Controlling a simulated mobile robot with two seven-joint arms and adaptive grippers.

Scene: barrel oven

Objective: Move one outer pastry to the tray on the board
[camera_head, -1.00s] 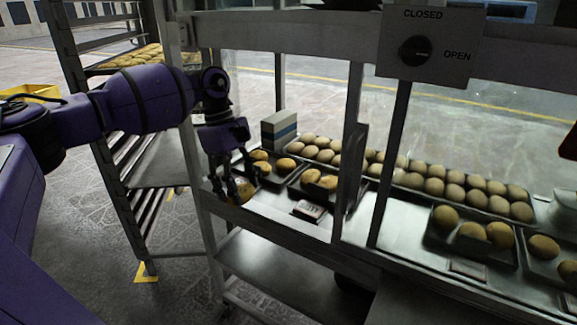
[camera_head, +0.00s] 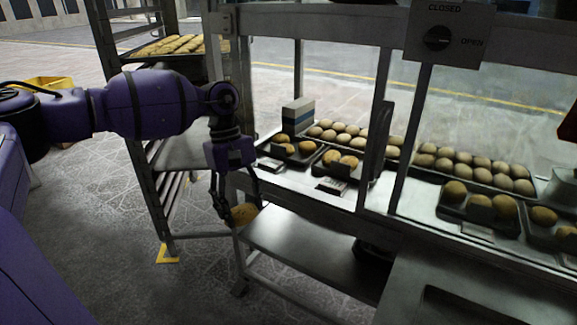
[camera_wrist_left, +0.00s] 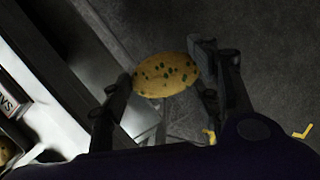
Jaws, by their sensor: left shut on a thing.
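My left gripper (camera_head: 236,212) points down and is shut on a pastry (camera_head: 243,214), in front of the display case's near left corner post. In the left wrist view the pastry (camera_wrist_left: 166,75) is golden with dark green specks, pinched between the two fingertips (camera_wrist_left: 165,77). Other pastries lie on small dark trays in the case: one tray (camera_head: 272,152) at the back left and one tray (camera_head: 322,168) in front of it to the right. I cannot make out a board. My right gripper is not in view.
A rack (camera_head: 150,120) with a loaded tray stands at the left. Floor is clear below the gripper.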

